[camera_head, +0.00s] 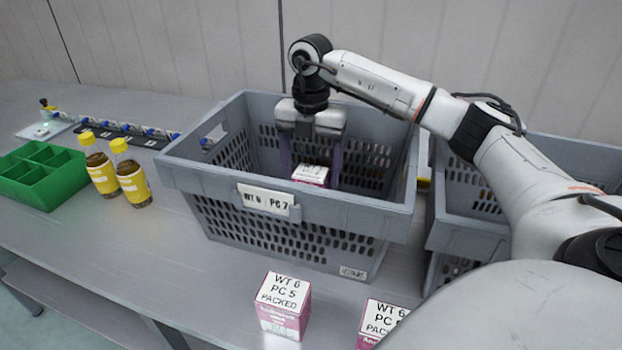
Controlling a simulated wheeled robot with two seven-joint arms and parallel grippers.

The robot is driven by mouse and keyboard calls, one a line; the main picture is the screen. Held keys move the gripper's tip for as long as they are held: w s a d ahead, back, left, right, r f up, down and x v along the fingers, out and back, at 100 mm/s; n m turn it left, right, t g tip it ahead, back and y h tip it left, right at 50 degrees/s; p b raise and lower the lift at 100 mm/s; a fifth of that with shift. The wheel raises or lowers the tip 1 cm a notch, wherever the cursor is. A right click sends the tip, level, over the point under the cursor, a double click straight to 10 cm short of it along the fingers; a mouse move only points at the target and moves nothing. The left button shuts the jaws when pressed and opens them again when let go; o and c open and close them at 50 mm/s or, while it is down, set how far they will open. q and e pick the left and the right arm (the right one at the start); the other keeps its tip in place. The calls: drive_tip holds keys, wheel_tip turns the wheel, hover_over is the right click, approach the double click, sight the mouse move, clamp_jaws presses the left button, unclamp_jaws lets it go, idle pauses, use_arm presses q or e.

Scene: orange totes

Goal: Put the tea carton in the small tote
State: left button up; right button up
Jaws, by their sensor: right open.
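A pink carton with a white labelled top (311,175) is inside the middle grey tote (290,214), whose front label reads PC 7. My right gripper (311,164) reaches down into this tote, open, with one finger on each side of the carton. I cannot tell whether the fingers touch it. Two similar pink cartons stand on the table in front: one (284,306) in full view, the other (376,322) partly hidden by my arm. A second grey tote (468,236) stands at the right, partly hidden by my arm. My left gripper is out of view.
Two yellow-capped bottles (132,178) stand left of the middle tote, near a green divided tray (42,176). A dark strip with blue parts (125,134) lies behind them. A wall is close behind the table. The table's front left is clear.

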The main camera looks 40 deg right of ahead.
wheel_tip(320, 180, up, 10)
drive_tip(key=shift+f, duration=0.2)
drive_tip(key=shift+a, duration=0.1)
